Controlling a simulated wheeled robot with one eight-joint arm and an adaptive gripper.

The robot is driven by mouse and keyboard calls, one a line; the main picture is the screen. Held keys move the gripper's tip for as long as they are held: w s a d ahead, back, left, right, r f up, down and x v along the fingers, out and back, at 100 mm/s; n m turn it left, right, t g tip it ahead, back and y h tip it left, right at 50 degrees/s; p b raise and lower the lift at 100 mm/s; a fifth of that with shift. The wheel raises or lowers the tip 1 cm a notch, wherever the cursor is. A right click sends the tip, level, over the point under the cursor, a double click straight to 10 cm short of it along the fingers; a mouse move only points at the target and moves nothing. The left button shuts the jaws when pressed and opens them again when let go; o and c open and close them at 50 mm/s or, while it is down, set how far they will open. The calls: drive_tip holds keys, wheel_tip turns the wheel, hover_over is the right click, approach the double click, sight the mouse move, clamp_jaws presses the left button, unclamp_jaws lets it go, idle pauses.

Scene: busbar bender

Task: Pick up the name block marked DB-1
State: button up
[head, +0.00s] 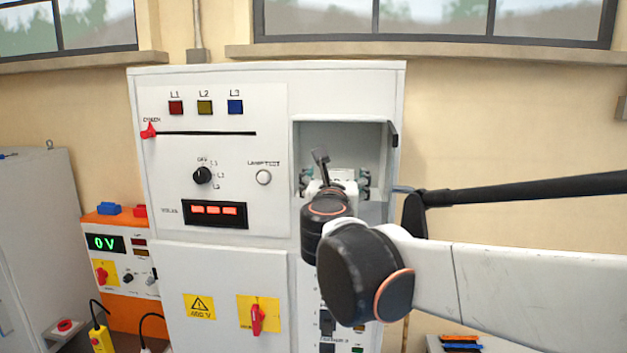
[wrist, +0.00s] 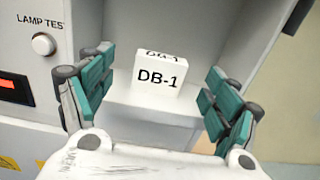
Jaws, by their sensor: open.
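The name block marked DB-1 (wrist: 158,78) is a white block with black lettering on its front and top. In the wrist view it stands upright on the light floor of a recess in the grey cabinet. My gripper (wrist: 160,95) is open, with its teal-padded fingers to the left and right of the block and gaps on both sides.
The cabinet (head: 270,90) has a lamp test button (head: 264,177) left of the recess. A black bar (head: 530,187) extends to the right of the cabinet. An orange box reading 0 V (head: 105,243) stands at left. The recess walls are close around my gripper.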

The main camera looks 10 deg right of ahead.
sight(338, 173)
drive_tip(key=shift+p+x, duration=0.65)
drive_tip(key=shift+x, duration=1.55)
drive_tip(key=shift+d, duration=0.15)
drive_tip(key=shift+s, duration=0.1)
drive_tip(key=shift+c, duration=0.6)
drive_tip(key=c, duration=1)
